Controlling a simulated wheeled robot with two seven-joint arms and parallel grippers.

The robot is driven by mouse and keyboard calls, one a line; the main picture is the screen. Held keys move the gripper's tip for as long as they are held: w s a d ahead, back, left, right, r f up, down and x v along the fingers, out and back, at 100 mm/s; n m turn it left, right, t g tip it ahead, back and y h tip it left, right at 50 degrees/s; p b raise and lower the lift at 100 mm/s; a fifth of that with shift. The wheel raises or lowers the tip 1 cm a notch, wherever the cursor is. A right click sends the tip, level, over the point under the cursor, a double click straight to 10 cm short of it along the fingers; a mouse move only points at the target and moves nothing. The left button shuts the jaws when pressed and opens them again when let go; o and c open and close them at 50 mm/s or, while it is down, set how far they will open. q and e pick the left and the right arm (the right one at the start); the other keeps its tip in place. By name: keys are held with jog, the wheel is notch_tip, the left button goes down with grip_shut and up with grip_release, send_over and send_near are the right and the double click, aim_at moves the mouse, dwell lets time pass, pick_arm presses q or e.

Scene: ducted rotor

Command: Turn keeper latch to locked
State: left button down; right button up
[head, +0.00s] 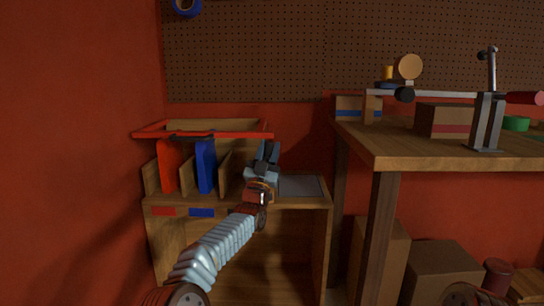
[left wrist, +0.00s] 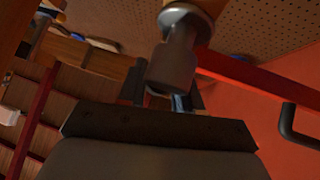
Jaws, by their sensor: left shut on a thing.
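My left gripper (head: 268,152) reaches up to the right front corner of the wooden rack (head: 213,125), just below the right end of its red bar (head: 200,135). In the left wrist view a grey metal knob (left wrist: 172,62) with an orange-brown top stands just beyond the dark jaws (left wrist: 178,102). It looks to be the keeper latch, and the jaws are shut on its narrow lower part. The jaws hide much of the latch, and its turn angle cannot be told. My right gripper is not in view.
A red panel (head: 168,166) and a blue panel (head: 206,166) stand in the rack's slots. A grey pad (head: 300,186) lies on the cabinet top at right. The workbench (head: 440,150) to the right carries a metal stand (head: 488,120) and boxes. Cartons stand under it.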

pick_arm(q)
jog(key=n+y, duration=0.1)
jog(key=n+t+y, duration=0.1)
jog(key=shift+a+f+n+y, duration=0.1)
jog(key=shift+a+n+y, duration=0.15)
jog(key=shift+n+y, duration=0.05)
jog(key=shift+a+n+y+b, duration=0.1)
jog(key=shift+n+y+b, duration=0.2)
jog(key=shift+n+y, duration=0.15)
jog(key=c, duration=0.8)
grip_release()
jog(key=shift+c, duration=0.2)
jog(key=shift+s+f+b, duration=0.25)
jog(key=shift+b, duration=0.15)
jog(key=shift+b+v, duration=0.85)
jog(key=shift+v, duration=0.35)
jog(key=b, duration=0.2)
send_near(266, 156)
jog(key=shift+v, duration=1.1)
jog(key=shift+w+f, duration=0.1)
